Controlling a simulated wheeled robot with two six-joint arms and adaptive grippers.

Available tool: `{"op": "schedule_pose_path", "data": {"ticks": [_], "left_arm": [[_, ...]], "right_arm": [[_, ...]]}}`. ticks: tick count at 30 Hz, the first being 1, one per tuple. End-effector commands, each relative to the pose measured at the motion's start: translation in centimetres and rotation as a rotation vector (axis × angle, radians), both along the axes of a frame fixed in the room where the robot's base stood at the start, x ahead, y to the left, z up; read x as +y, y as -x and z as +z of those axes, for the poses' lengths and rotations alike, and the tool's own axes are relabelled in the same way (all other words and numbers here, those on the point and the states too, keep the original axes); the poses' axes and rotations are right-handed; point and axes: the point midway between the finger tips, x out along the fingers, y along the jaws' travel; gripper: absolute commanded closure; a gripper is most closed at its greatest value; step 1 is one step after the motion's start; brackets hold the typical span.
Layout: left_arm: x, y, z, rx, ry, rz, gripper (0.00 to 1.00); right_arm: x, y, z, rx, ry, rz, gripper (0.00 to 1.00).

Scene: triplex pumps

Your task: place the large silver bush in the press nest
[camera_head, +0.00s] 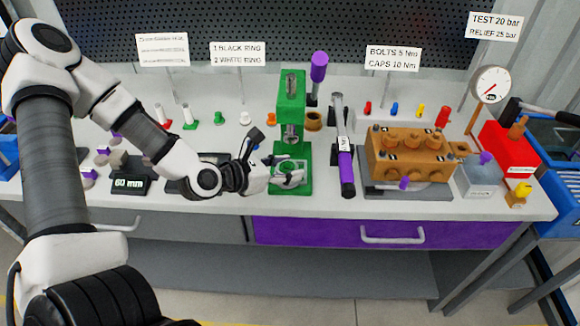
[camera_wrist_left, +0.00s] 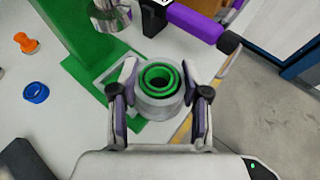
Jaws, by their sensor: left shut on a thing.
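The large silver bush (camera_wrist_left: 151,108) is a thick grey ring between the fingers of my left gripper (camera_wrist_left: 160,100), which is shut on it. Green concentric rings of the press nest (camera_wrist_left: 158,72) show through its bore. The bush looks roughly centred on the nest, but I cannot tell whether it is seated or just above. In the head view, my left gripper (camera_head: 280,176) reaches in from the left at the base of the green press (camera_head: 291,101), below its silver ram (camera_head: 291,131). The bush (camera_head: 291,177) is partly hidden by the fingers there. My right gripper is out of view.
A purple-handled torque wrench (camera_head: 346,168) lies just right of the press. The brown pump block (camera_head: 409,154) stands further right. A purple-knobbed lever (camera_head: 318,68) rises beside the press column. Small coloured parts, including a green one (camera_head: 219,118), stand behind my left arm.

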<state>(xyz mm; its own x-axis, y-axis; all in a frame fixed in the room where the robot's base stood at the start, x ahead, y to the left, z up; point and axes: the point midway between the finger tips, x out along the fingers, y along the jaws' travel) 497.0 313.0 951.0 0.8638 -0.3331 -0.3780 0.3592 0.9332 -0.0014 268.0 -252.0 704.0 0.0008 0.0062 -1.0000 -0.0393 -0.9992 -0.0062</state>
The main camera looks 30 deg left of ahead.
Motion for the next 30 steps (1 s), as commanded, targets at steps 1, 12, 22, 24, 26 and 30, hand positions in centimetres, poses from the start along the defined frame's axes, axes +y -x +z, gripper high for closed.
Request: {"op": "schedule_pose_path", "data": {"ticks": [1, 12, 22, 24, 26, 30], "left_arm": [[0.4, -0.7, 0.0, 0.0, -0.005, -0.001, 0.95], [2.6, -5.3, -0.9, 0.002, -0.002, 0.001, 0.95], [2.6, -5.4, -4.1, 0.0, 0.0, 0.0, 0.95], [2.6, -5.3, -4.0, 0.0, 0.0, 0.0, 0.95], [2.6, -5.3, -4.1, 0.0, 0.0, 0.0, 0.95], [2.6, -5.3, -4.6, 0.0, 0.0, 0.0, 0.95]], "right_arm": [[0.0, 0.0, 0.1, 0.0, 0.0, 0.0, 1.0], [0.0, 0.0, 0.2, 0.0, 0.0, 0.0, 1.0], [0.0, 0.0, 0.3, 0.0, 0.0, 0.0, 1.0], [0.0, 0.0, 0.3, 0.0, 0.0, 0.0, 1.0], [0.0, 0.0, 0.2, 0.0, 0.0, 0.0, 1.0], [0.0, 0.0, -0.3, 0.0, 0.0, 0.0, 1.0]]}}
